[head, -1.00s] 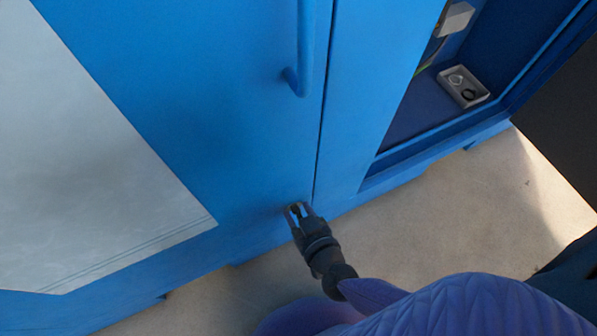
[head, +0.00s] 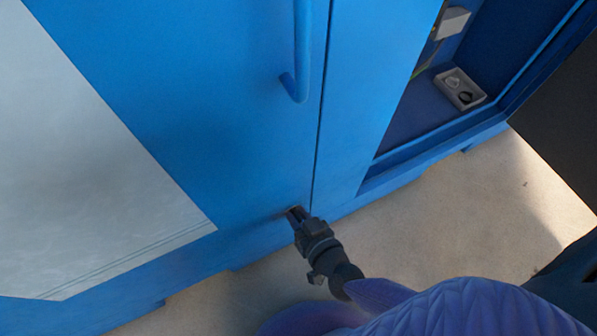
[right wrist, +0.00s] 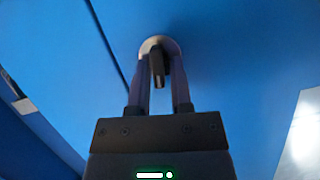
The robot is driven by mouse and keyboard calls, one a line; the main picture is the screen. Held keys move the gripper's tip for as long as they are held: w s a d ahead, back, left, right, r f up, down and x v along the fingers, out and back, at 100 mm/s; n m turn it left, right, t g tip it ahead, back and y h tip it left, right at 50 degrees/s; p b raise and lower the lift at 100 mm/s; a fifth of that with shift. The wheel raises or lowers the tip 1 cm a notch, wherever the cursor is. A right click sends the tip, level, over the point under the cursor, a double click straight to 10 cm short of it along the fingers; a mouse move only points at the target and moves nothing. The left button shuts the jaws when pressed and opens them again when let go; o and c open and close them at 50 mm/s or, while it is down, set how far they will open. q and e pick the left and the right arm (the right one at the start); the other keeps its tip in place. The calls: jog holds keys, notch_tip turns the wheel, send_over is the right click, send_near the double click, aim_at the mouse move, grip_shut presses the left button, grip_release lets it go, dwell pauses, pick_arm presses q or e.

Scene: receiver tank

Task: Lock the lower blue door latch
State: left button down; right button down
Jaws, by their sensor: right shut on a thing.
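The blue door (head: 230,110) is shut, with a thin dark seam along its right edge. The lower latch (right wrist: 160,43) shows in the right wrist view as a round pale plate with a dark lever standing out from it. In the head view the latch is hidden at my fingertips. My right gripper (head: 294,212) is at the lower corner of the door, beside the seam. In the right wrist view its two fingers (right wrist: 159,72) lie on either side of the dark lever, shut on it. My left gripper is not in view.
A blue bar handle (head: 302,50) stands out from the door above the latch. A pale panel (head: 90,170) covers the door's left part. At right is an open bay with a small tray (head: 461,89) inside. The floor (head: 440,220) in front is clear.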

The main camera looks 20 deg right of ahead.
jog(key=shift+d+f+m+y, duration=0.1)
jog(key=shift+d+m+y, duration=0.1)
jog(key=shift+m+y, duration=0.85)
jog(key=m, duration=0.1)
jog(key=m+y, duration=0.1)
jog(key=shift+d+f+m+t, duration=0.1)
jog(key=shift+d+m+t, duration=0.05)
jog(key=shift+m+t, duration=0.2)
jog(key=shift+d+f+m+t+y, duration=0.15)
jog(key=shift+m+t+y, duration=0.4)
jog(key=shift+m, duration=0.9)
jog(key=shift+f+m+t+y, duration=0.2)
jog(key=shift+m+y, duration=0.5)
jog(key=shift+m, duration=0.75)
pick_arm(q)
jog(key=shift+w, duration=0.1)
pick_arm(e)
jog(key=c, duration=0.7)
grip_release()
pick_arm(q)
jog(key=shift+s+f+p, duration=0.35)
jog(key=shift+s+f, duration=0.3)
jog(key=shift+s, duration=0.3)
pick_arm(e)
jog(key=v, duration=1)
